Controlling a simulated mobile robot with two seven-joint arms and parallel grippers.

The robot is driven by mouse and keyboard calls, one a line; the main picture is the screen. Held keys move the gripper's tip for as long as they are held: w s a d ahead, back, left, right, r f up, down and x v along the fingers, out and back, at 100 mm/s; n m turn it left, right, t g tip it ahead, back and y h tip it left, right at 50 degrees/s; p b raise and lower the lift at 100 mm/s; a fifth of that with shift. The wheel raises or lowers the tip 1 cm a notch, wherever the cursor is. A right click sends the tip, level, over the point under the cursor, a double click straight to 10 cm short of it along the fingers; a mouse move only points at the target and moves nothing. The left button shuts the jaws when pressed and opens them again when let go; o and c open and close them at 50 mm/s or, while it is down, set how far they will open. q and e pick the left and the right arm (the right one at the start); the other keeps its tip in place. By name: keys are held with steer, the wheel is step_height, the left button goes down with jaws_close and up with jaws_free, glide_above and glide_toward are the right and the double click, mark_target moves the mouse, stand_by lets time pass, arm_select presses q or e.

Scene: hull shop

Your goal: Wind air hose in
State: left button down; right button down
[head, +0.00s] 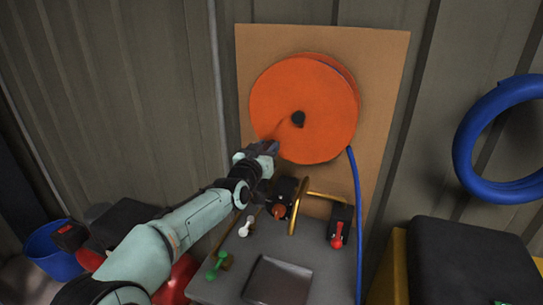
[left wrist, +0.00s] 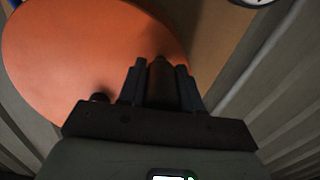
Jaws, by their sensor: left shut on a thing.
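The orange hose reel (head: 325,95) is mounted on a tan board, with a dark hub (head: 298,119) at its middle. The blue air hose (head: 357,200) hangs straight down from the reel's right side. My left gripper (head: 268,149) is at the reel's lower left edge, in front of its face. In the left wrist view the left gripper (left wrist: 160,80) is shut on a dark brown crank handle (left wrist: 160,78), with a finger on each side. The orange reel face (left wrist: 85,60) fills the left of that view. My right gripper is not in view.
A blue hose coil (head: 480,125) hangs on the wall at right. A black-topped yellow case (head: 465,260) stands at lower right; a blue bucket (head: 50,250) at lower left.

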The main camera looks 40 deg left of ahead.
arm_select(q)
steer(key=shift+r, duration=0.15)
steer(key=c, duration=0.8)
jaws_free()
steer(key=shift+a, duration=0.1)
steer(key=b+v, duration=0.2)
steer(key=v, duration=1.1)
steer(key=shift+s, duration=0.25)
